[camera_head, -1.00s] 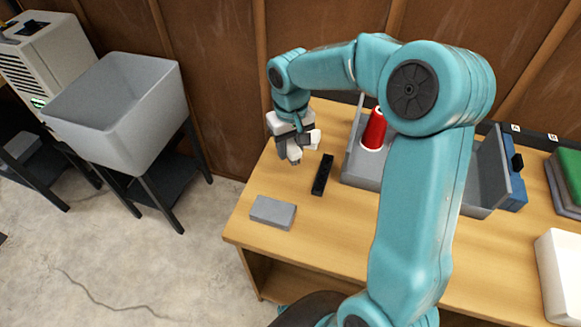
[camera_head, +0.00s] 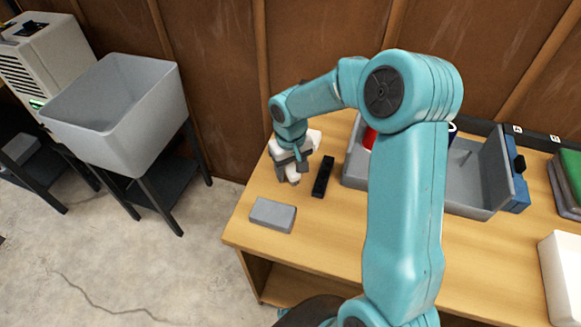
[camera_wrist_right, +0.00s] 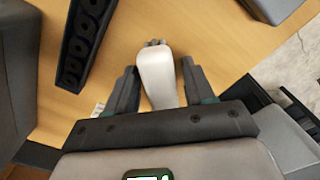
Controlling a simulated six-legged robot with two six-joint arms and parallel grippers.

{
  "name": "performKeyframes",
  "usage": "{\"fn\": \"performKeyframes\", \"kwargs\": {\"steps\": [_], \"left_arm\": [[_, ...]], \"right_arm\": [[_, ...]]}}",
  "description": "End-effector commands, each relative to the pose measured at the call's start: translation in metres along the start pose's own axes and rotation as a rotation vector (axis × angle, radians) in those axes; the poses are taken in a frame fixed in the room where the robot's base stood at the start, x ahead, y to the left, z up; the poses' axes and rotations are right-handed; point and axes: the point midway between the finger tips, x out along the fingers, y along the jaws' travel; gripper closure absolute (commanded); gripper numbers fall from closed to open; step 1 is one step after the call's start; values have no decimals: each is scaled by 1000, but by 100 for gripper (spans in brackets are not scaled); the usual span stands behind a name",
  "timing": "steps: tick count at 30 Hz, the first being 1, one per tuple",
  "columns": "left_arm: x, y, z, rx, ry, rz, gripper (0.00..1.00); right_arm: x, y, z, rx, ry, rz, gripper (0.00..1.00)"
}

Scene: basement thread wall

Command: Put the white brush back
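A black rack with round holes (camera_head: 322,177) is just to the right, also in the right wrist view (camera_wrist_right: 84,42). My left gripper is not in view.
A grey block (camera_head: 272,214) lies near the table's left front. A grey tray (camera_head: 470,170) with a red spool (camera_head: 369,138) stands behind my arm. A white box (camera_head: 563,275) and a green stack (camera_head: 570,175) are at the right. A grey basin (camera_head: 118,105) stands left of the table.

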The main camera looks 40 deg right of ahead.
Motion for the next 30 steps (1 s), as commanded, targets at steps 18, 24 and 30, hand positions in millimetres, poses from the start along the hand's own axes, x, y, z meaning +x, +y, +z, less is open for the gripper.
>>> {"fn": "performKeyframes", "kwargs": {"steps": [18, 24, 30], "left_arm": [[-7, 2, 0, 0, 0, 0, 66], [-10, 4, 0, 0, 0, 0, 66], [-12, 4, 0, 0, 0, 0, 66]], "right_arm": [[-50, 0, -1, 0, 6, 0, 36], [-95, 0, -1, 0, 4, 0, 36], [-120, 0, 0, -1, 1, 1, 36]]}}
